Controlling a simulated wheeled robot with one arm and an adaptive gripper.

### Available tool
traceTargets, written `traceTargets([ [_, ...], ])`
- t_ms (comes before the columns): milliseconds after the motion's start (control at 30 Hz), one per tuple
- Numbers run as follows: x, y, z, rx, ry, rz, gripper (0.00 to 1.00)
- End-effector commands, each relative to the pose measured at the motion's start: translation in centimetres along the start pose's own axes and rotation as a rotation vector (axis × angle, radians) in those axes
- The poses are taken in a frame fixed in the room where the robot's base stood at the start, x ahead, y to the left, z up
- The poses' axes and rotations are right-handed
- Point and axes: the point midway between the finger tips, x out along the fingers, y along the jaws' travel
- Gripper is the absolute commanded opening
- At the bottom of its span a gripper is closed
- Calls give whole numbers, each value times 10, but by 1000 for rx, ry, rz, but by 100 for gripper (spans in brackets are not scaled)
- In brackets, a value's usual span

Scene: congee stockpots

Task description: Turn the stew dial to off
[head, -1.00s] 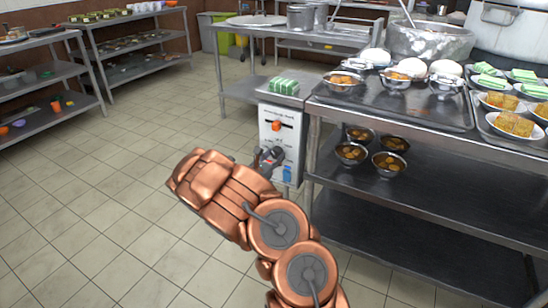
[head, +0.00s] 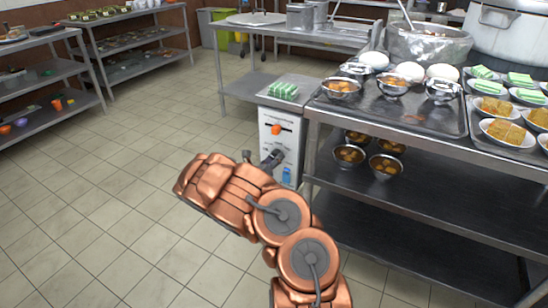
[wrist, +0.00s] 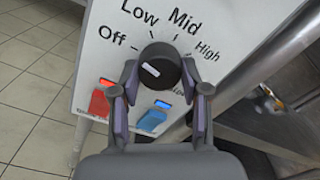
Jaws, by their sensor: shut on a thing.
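The stew dial (wrist: 158,66) is a round black knob with a white pointer mark, on a white panel (wrist: 115,20) labelled Off, Low, Mid and High. The mark points up and left, about toward the Off label (wrist: 112,40). My gripper (wrist: 159,88) is shut on the knob, with one finger on each side of it. In the head view my gripper (head: 272,160) reaches the front of the white control box (head: 268,142), where the dial is mostly hidden.
Below the dial are a red switch (wrist: 101,99) and a blue switch (wrist: 152,117). An orange control (head: 276,129) is higher on the box. A steel table (head: 420,145) with bowls and plates stands right of it. The tiled floor (head: 110,190) at left is clear.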

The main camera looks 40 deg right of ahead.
Motion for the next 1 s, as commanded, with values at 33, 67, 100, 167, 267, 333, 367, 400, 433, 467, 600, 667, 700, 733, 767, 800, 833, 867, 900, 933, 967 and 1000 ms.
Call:
traceTargets([
  [33, 0, 0, 1, -34, -1, 1, 11],
  [67, 0, 0, 0, -53, 0, 1, 11],
  [100, 0, 0, 0, -79, -1, 1, 11],
  [167, 0, 0, 0, -113, 0, 1, 11],
  [267, 0, 0, 0, -162, 0, 0, 11],
  [333, 0, 0, 0, -188, 0, 0, 11],
  [367, 0, 0, 0, -196, 0, 0, 11],
  [400, 0, 0, 0, -207, 0, 0, 11],
  [433, 0, 0, 0, -215, 0, 0, 11],
  [467, 0, 0, 0, -221, 0, 0, 11],
  [600, 0, 0, 0, -237, 0, 0, 11],
  [667, 0, 0, 0, -240, 0, 0, 11],
  [700, 0, 0, 0, -242, 0, 0, 11],
  [733, 0, 0, 0, -242, 0, 0, 11],
  [767, 0, 0, 0, -242, 0, 0, 11],
  [800, 0, 0, 0, -242, 0, 0, 11],
  [833, 0, 0, 0, -242, 0, 0, 11],
  [867, 0, 0, 0, -242, 0, 0, 11],
  [900, 0, 0, 0, -241, -1, 0, 11],
  [933, 0, 0, 0, -241, -1, 0, 11],
  [967, 0, 0, 0, -241, -1, 0, 11],
  [1000, 0, 0, 0, -241, 0, 0, 48],
])
